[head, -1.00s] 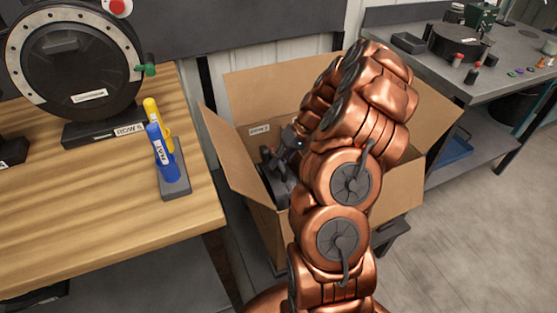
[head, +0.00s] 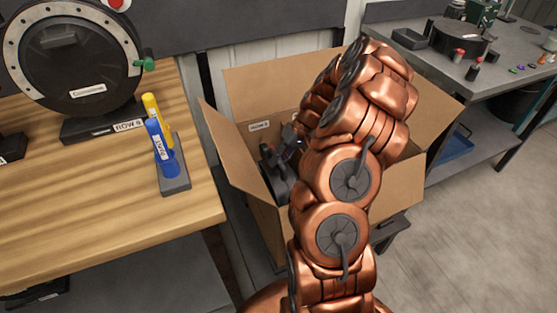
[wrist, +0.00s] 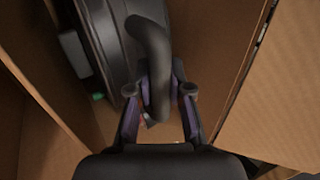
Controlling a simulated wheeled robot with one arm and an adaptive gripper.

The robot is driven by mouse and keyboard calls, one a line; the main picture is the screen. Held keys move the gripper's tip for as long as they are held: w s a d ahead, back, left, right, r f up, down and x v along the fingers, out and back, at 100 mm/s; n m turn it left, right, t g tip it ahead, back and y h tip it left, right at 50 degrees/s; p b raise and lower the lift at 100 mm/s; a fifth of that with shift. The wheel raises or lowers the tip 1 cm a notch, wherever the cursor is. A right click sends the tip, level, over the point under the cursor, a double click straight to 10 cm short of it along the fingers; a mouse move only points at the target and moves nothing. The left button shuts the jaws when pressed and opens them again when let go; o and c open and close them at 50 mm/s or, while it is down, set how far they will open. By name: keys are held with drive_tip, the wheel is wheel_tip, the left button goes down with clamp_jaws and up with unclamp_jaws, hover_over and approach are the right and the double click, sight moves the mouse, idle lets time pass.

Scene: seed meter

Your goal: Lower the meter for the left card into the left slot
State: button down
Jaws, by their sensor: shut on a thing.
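My gripper (wrist: 160,95) is shut on the dark curved handle (wrist: 152,42) of the meter. The meter's dark round body (wrist: 118,30) hangs to the left of the fingers in the wrist view. In the head view, my gripper (head: 291,147) and the meter (head: 275,178) are inside the open cardboard box (head: 262,88), toward its left side. A small white card (head: 259,125) is on the box's inner back wall, above the meter. My arm hides the right part of the box. The slots are not visible, and I cannot tell whether the meter touches the bottom.
The box's left flap (head: 228,150) stands out near the wooden bench (head: 90,200). A larger meter (head: 75,55) and a holder with blue and yellow markers (head: 164,150) stand on that bench. A grey table (head: 495,65) is at the back right.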

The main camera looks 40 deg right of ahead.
drive_tip(key=shift+f, duration=0.3)
idle(0.5)
drive_tip(key=c, duration=1)
unclamp_jaws()
drive_tip(key=shift+b, duration=0.3)
wheel_tip(320, 180, up, 12)
drive_tip(key=p, duration=0.2)
drive_tip(key=shift+p, duration=0.3)
idle(0.5)
